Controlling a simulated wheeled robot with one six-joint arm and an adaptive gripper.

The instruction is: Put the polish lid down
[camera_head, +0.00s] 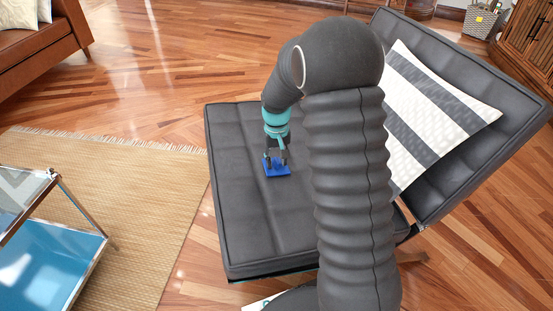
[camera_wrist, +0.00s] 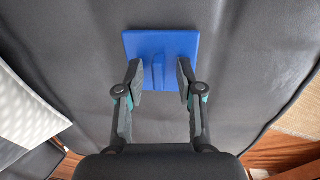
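The polish lid (camera_head: 279,173) is a flat blue square with a narrow raised grip in its middle. It appears to lie flat on the grey padded chair seat (camera_head: 245,225). In the wrist view the lid (camera_wrist: 183,44) is at top centre, with the bare seat (camera_wrist: 60,50) around it. My gripper (camera_head: 276,160) is directly over the lid, pointing down. In the wrist view my gripper (camera_wrist: 160,72) is open. Its two fingers stand on either side of the raised grip, with a visible gap on each side.
A striped cushion (camera_head: 425,105) leans on the chair's backrest (camera_head: 490,90). A low glass and chrome table (camera_head: 60,235) stands on the woven rug (camera_head: 130,190) at left. A brown leather sofa (camera_head: 45,45) is at top left. The seat around the lid is clear.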

